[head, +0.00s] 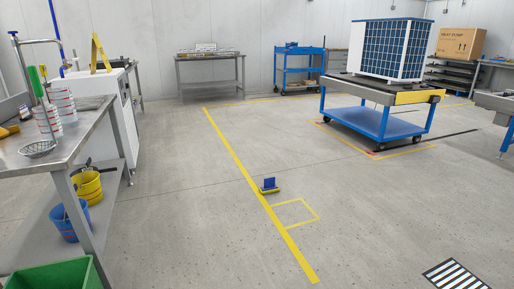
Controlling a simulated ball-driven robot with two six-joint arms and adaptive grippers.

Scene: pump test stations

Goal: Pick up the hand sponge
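I cannot tell for certain which thing is the hand sponge. Neither of my grippers is in view.
The bench also holds white stacked containers (62,104) and a wire strainer (38,149). Yellow (88,186) and blue (70,221) buckets stand on its lower shelf. A green bin (55,276) is in front. A blue cart (372,122) carries a heat pump unit (385,48). The central floor is mostly clear.

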